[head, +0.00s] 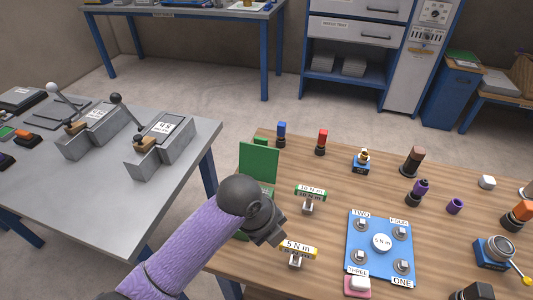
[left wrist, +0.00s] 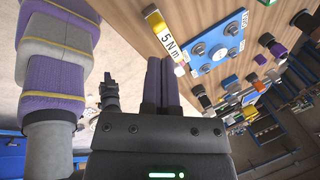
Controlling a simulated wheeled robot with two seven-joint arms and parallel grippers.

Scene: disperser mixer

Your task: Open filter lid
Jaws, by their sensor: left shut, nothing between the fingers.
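No part is plainly labelled as a filter lid. A green panel (head: 258,163) stands upright at the left edge of the wooden table, on a green box mostly hidden behind my left gripper. I cannot tell if this is the filter. At the right, a blue-based device with a round grey top (head: 496,250) has a yellow-tipped lever. My left gripper (head: 276,238) is over the table's left part, in front of the green box. Its fingers are together and empty in the left wrist view (left wrist: 161,85). My right gripper cannot be made out.
A 5 Nm stand (head: 296,255) is close right of my left gripper, with a 10 Nm stand (head: 309,200) behind it. A blue plate (head: 366,270) with several bolts lies further right. Small parts stand around. A grey table (head: 90,190) with two lever devices is at left.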

